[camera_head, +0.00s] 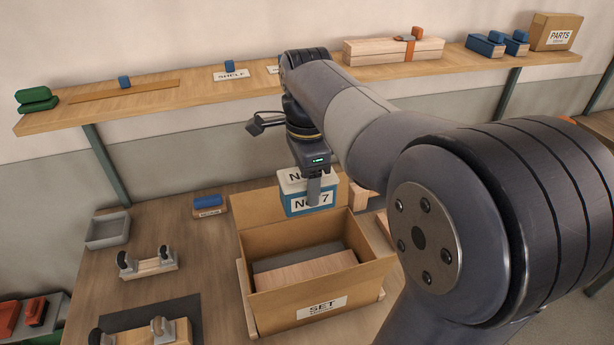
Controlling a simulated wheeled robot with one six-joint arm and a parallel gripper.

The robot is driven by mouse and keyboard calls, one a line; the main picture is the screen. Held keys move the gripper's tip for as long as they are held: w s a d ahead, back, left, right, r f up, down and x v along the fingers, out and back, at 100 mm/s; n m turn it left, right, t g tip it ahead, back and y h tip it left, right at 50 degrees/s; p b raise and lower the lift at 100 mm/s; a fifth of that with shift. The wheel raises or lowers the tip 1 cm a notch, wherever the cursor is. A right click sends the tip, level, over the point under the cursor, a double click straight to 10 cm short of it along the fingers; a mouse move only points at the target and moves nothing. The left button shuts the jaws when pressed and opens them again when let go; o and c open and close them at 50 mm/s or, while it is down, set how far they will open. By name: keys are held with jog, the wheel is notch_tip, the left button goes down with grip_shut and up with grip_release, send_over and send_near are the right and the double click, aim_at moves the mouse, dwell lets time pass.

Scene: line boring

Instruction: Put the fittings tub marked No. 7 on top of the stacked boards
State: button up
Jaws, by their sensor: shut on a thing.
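The blue fittings tub (291,207) has a pale top and a white label reading "No 7", partly covered by a finger. My gripper (313,190) is shut on the tub and holds it above the back part of an open cardboard box (270,281) marked "SET". Light stacked boards (375,52) lie on the wall shelf at the upper right, with an orange strap around them and a grey and an orange-red item on top. Other flat pieces, a grey one and a light wooden one (303,271), lie inside the box.
The wall shelf (150,100) holds green items, a "SHELF" card, blue items (487,45) and a "PARTS" box (556,32). The bench carries a grey tray (108,230), a blue piece (208,201) and wooden pieces with clamps (148,263). My arm hides the right side.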

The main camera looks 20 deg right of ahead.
jog(key=shift+f+b, duration=7.4)
jog(key=shift+f, duration=4.2)
jog(key=shift+f+b, duration=0.35)
jog(key=shift+f, duration=0.3)
jog(key=o, duration=1.2)
jog(key=shift+o, duration=0.2)
jog(key=shift+r, duration=0.15)
notch_tip(320, 180, up, 11)
jog(key=p, duration=0.1)
jog(key=shift+f, duration=0.2)
notch_tip(320, 180, down, 11)
jog(key=shift+r+b, duration=0.15)
jog(key=shift+b, duration=0.3)
jog(key=shift+r, duration=0.35)
